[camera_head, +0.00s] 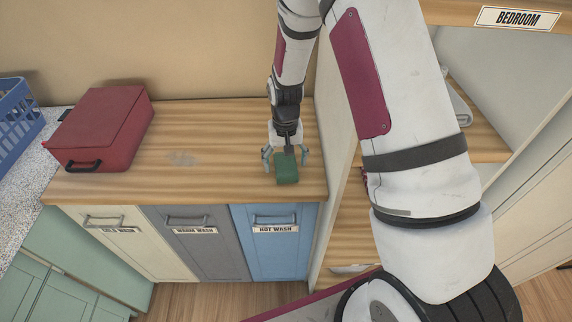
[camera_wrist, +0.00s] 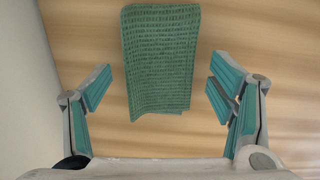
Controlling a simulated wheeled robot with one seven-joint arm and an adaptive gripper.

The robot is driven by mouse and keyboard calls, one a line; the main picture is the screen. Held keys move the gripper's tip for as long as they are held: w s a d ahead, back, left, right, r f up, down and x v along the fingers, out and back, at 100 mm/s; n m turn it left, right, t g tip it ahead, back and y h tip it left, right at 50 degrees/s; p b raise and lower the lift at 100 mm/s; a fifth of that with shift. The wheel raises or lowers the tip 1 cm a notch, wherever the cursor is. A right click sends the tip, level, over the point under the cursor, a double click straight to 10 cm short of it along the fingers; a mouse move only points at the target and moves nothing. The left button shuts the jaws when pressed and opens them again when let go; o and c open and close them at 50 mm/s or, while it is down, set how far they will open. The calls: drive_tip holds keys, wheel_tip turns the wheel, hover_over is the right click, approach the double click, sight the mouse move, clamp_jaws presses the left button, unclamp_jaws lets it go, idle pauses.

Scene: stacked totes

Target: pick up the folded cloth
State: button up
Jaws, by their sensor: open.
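The folded cloth (camera_head: 287,170) is green and lies on the wooden counter near its right end. My gripper (camera_head: 285,157) is over the cloth in the head view. In the wrist view my gripper (camera_wrist: 158,92) is open, with one teal-padded finger on each side of the cloth. Clear gaps of wood show between the cloth and both fingers. Nothing is held.
A red case (camera_head: 103,128) and a blue basket (camera_head: 18,120) stand to the left. A faint grey patch (camera_head: 183,158) marks the wooden counter (camera_head: 220,135). Below are bins labelled for washes (camera_head: 275,240). A cabinet side panel (camera_head: 335,170) rises close to the right of the cloth.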

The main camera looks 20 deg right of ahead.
sight(285, 160)
drive_tip(key=c, duration=1.1)
drive_tip(key=shift+c, duration=0.2)
drive_tip(key=shift+r, duration=0.15)
wheel_tip(285, 160, up, 10)
drive_tip(key=shift+f+b, duration=0.15)
drive_tip(key=shift+b, duration=0.55)
drive_tip(key=o, duration=0.3)
drive_tip(key=shift+c, duration=1.4)
drive_tip(key=shift+a, duration=0.1)
